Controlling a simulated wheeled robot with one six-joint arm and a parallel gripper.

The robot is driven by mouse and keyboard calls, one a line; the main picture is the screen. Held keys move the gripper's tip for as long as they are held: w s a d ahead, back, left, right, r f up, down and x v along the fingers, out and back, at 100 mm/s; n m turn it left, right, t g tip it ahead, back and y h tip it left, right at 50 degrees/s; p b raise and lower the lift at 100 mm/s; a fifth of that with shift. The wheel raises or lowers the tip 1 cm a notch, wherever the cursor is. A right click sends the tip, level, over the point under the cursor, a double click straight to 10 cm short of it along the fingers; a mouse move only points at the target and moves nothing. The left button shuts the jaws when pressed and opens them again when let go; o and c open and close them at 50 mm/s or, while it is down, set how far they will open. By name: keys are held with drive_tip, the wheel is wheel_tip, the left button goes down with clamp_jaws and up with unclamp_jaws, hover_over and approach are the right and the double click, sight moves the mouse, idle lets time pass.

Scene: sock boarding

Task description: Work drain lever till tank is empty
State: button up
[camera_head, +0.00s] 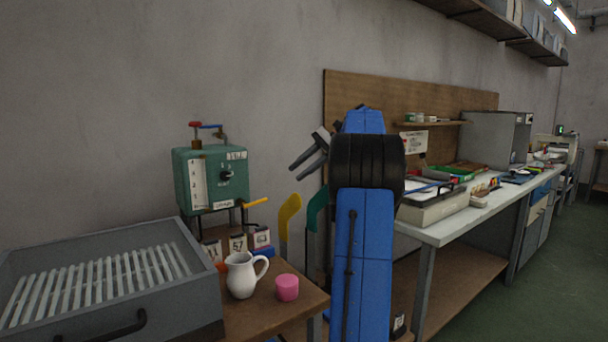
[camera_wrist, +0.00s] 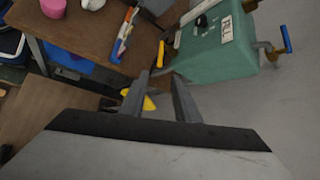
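The green tank (camera_head: 212,178) stands at the back of the small wooden table, with a white level strip (camera_head: 198,185) on its front. The level is too small to read. The yellow drain lever (camera_head: 256,202) sticks out to the right, low on the tank. My gripper (camera_head: 301,167) is open and empty, to the right of the tank and above the lever, apart from both. In the wrist view the fingers (camera_wrist: 160,84) are spread, with the tank (camera_wrist: 225,52) beyond them to the right and the yellow lever (camera_wrist: 161,54) just past their tips.
A red and blue valve handle (camera_head: 205,125) tops the tank. A grey slatted tray (camera_head: 185,290) stands at left. A white jug (camera_head: 241,276), a pink cup (camera_head: 287,288) and labelled boxes (camera_head: 238,243) crowd the small table. Yellow (camera_head: 288,216) and green (camera_head: 314,212) upright forms stand near my arm.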

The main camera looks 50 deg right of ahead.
drive_tip(key=c, duration=0.4)
drive_tip(key=shift+w+a, duration=0.1)
drive_tip(key=shift+a, duration=0.1)
clamp_jaws()
drive_tip(key=w+a+r+n+g+h, duration=0.2)
drive_tip(key=a+r+n+h, duration=0.25)
drive_tip(key=a+n, duration=0.25)
drive_tip(key=w+a+r+n+g+h, duration=0.2)
drive_tip(key=w+a+r+n+h, duration=0.1)
drive_tip(key=a+n+h, duration=0.35)
drive_tip(key=x, duration=1.4)
drive_tip(key=shift+s+a+f+n+y, duration=0.15)
drive_tip(key=shift+a+f+n+y, duration=0.2)
drive_tip(key=shift+n+y, duration=0.1)
